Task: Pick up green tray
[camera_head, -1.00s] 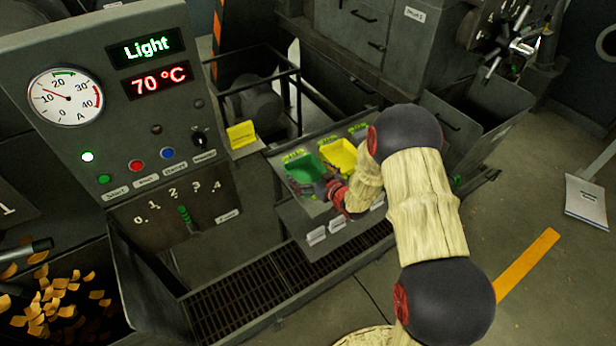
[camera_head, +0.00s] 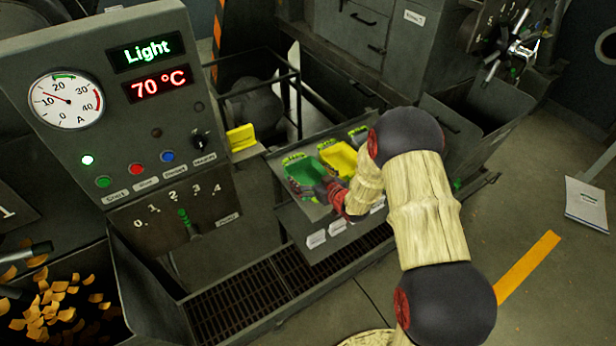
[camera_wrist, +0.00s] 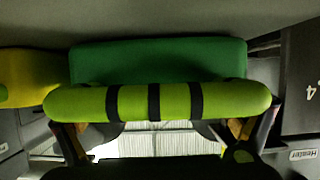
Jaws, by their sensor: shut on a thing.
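The green tray (camera_head: 302,172) is at the left end of a row of trays on a grey shelf in the head view. In the wrist view the green tray (camera_wrist: 160,60) lies straight ahead, with a lime-green handle (camera_wrist: 160,101) with black bands along its near side. My gripper (camera_head: 325,190) is at the tray's near right side. In the wrist view the fingers of my gripper (camera_wrist: 165,135) come up at both ends of the handle and are shut on it. The fingertips are partly hidden behind the handle.
A yellow tray (camera_head: 338,158) sits close to the right of the green tray. It shows at the left edge of the wrist view (camera_wrist: 25,78). Another yellow piece (camera_head: 240,138) stands to the left. A control panel (camera_head: 110,100) rises at the left, and a floor grate (camera_head: 235,302) lies in front.

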